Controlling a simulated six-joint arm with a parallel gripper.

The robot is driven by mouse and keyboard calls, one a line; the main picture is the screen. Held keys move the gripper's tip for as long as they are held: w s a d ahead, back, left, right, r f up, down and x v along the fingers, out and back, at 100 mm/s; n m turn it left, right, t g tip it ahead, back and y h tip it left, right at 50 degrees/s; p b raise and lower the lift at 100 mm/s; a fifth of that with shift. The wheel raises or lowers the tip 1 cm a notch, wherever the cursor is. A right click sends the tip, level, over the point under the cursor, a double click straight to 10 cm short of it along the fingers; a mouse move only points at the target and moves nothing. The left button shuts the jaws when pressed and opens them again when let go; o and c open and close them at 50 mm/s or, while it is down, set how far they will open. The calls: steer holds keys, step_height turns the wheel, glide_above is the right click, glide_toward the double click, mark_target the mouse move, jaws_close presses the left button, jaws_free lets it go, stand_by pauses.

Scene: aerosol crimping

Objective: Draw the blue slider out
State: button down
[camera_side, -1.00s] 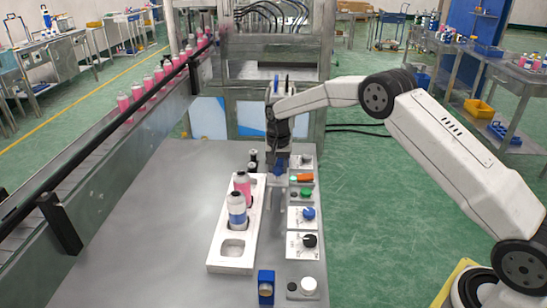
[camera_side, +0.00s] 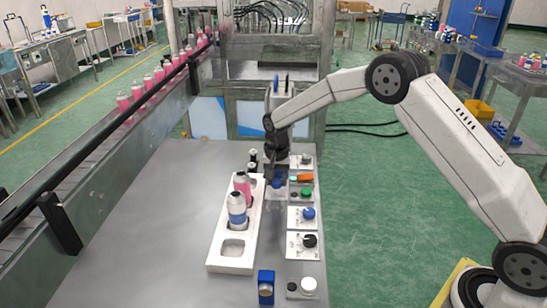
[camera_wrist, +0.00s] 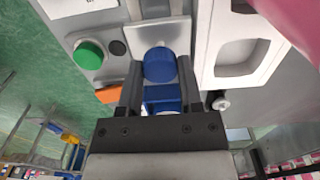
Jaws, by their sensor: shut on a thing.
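The blue slider (camera_wrist: 160,66) has a round blue knob on a pale grey track plate in the wrist view. My gripper (camera_wrist: 160,80) has one finger on each side of the blue part and is shut on it. In the side view my gripper (camera_side: 277,176) points down at the blue slider (camera_side: 277,184), between the white tray and the row of control panels. The fingers and wrist partly hide the slider there.
A white tray (camera_side: 232,266) on the left holds a pink bottle (camera_side: 242,184) and a blue-and-white bottle (camera_side: 237,208). Panels on the right carry a green button (camera_side: 306,192), an orange switch (camera_side: 304,178), a blue knob (camera_side: 308,213) and a black knob (camera_side: 310,240). The table's left part is clear.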

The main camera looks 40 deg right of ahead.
steer(key=shift+s+a+r, duration=0.1)
steer(key=shift+s+a, duration=1)
steer(key=shift+a, duration=0.2)
steer(key=shift+c, duration=1.3)
jaws_free()
steer(key=shift+s, duration=0.1)
steer(key=shift+d, duration=0.1)
steer(key=shift+r, duration=0.15)
step_height(320, 180, up, 8)
steer(key=shift+f, duration=0.25)
